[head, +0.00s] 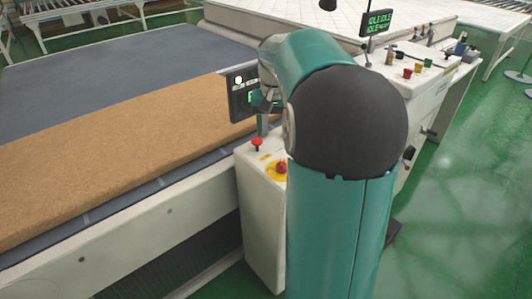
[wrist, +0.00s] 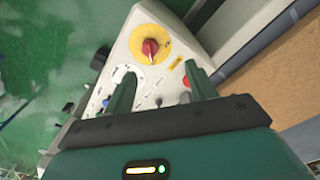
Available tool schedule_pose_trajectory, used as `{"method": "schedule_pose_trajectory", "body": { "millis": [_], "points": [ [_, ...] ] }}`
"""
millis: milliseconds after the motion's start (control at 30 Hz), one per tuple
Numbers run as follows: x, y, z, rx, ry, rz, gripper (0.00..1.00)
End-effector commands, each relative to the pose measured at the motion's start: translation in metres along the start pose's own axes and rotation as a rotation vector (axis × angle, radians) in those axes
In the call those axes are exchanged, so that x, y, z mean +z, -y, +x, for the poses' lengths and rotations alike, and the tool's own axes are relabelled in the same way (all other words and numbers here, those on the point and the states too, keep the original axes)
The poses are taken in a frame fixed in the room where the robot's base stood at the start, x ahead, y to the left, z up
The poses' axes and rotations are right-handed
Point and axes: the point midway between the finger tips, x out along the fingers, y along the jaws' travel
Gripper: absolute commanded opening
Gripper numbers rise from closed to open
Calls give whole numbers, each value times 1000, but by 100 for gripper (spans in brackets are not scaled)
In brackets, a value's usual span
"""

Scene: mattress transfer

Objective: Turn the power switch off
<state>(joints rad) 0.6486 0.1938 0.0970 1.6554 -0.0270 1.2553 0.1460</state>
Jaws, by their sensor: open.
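A red rotary switch (wrist: 149,47) on a yellow disc sits on the white control box (wrist: 178,40). In the head view the red switch (head: 280,167) is partly covered by my arm. My gripper (wrist: 160,76) is open and empty, with its two fingers pointing at the box's panel. The switch shows beyond the fingertips, a little left of the middle between them, and looks apart from them. In the head view my gripper is mostly hidden by my arm. The direction of the switch's handle is hard to read.
A red push button (head: 257,143) stands on the same box; small knobs show between my fingers in the wrist view. A dark screen (head: 240,95) rises behind. A brown mattress (head: 110,145) lies on the conveyor at left. Green floor (head: 460,190) is open at right.

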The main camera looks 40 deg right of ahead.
Motion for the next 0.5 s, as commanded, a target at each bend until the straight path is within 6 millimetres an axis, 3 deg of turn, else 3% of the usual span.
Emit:
{"method": "schedule_pose_trajectory", "body": {
  "millis": [33,133,367,500],
  "points": [
    [-10,-13,6,1,17,31,56],
    [-20,-26,13,0,34,62,56],
    [-22,-30,32,0,42,72,56],
    [-20,-29,57,0,43,70,56]
  ]
}}
